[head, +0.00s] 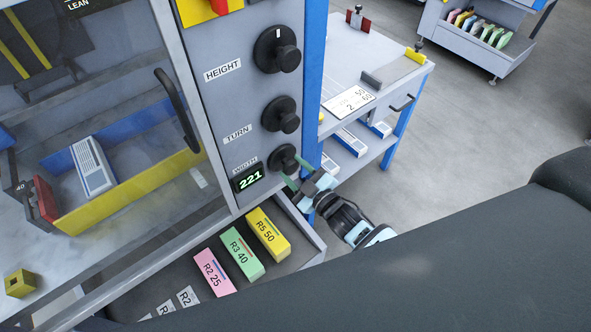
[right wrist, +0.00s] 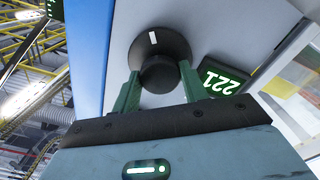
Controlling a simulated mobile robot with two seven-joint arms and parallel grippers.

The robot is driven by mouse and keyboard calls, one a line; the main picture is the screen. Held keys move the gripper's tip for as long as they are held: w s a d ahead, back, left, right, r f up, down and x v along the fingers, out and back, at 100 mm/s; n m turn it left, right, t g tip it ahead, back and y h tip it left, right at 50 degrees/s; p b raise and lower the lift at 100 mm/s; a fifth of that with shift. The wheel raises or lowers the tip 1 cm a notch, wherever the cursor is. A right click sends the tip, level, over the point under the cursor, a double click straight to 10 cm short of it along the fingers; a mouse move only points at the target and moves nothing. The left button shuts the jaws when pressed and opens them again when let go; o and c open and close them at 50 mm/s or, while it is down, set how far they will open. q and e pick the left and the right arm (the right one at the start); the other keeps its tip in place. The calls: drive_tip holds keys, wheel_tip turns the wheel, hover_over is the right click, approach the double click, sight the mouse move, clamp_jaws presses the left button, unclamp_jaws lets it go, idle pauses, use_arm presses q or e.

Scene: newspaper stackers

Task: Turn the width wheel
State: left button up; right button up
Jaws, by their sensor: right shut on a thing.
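The width wheel (head: 283,159) is the lowest of three black wheels on the grey panel, above a green display (head: 248,177) reading 221. My right gripper (head: 296,174) is at this wheel. In the right wrist view its green fingers (right wrist: 158,88) stand on both sides of the wheel's black knob (right wrist: 160,73), shut on it. The wheel's white mark (right wrist: 153,38) shows there, and the display (right wrist: 222,80) shows beside the wheel, turned in the picture. My left gripper is not in view.
The height wheel (head: 277,50) and turn wheel (head: 281,115) are above. A drawer (head: 312,240) with yellow, green and pink blocks is open below. A blue-legged side table (head: 412,72) stands to the right. A door handle (head: 176,108) is at the left.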

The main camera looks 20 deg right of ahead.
drive_tip(key=m, duration=0.5)
drive_tip(key=shift+m, duration=0.3)
drive_tip(key=m, duration=0.4)
drive_tip(key=shift+m, duration=0.4)
drive_tip(key=o, duration=1)
drive_tip(key=v, duration=0.8)
